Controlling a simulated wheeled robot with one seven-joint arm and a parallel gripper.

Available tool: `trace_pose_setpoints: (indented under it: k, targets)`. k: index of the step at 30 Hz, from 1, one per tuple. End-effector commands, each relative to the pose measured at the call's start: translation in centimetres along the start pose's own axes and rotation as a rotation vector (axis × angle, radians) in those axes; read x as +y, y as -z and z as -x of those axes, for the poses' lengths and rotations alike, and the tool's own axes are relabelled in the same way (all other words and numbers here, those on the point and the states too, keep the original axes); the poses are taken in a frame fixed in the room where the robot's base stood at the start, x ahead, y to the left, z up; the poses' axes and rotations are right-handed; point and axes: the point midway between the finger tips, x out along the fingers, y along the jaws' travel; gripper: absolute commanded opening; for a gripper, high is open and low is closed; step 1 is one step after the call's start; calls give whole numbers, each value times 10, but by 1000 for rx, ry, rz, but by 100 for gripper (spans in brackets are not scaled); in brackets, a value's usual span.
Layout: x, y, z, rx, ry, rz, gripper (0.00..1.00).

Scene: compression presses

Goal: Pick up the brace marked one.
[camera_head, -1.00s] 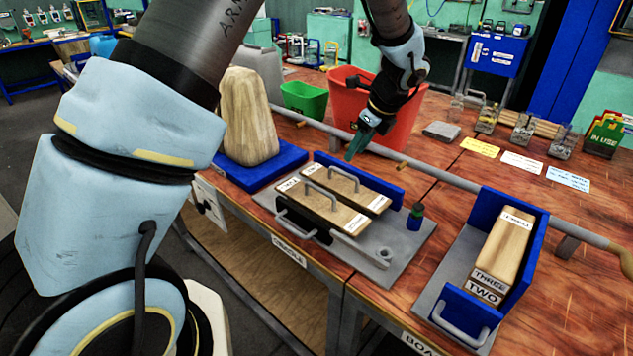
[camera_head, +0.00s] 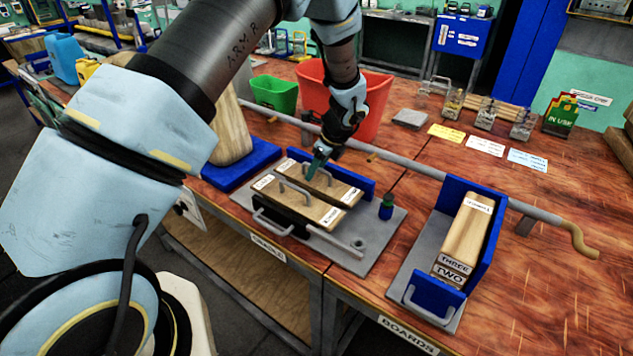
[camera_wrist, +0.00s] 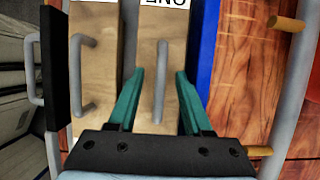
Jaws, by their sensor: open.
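Two wooden braces with grey bar handles lie side by side in a grey fixture. The rear brace (camera_head: 336,187) is beside the blue wall; in the wrist view its label reads as an upside-down ONE, partly cut off, so it is the brace marked one (camera_wrist: 148,112). The front brace (camera_head: 310,208) lies beside it, its label unreadable here. My gripper (camera_head: 315,165) is over the rear brace, pointing down, with green fingers. In the wrist view my gripper (camera_wrist: 159,76) is open and empty, one finger each side of the handle (camera_wrist: 161,95). I cannot tell its exact height.
The grey fixture plate (camera_head: 385,238) has a blue back wall (camera_head: 355,182) close to my gripper. A long grey rod (camera_head: 410,166) runs behind. A blue holder (camera_head: 490,235) with stacked boards stands right.

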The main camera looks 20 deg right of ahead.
Motion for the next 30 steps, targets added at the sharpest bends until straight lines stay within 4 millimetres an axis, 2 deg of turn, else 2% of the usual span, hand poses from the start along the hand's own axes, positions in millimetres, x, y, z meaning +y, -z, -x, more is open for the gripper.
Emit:
trace_pose_setpoints:
  k: [4,17,30]
  targets:
    - [0,0,0,0,0,0,50]
    - [0,0,0,0,-1,0,1]
    - [0,0,0,0,-1,0,0]
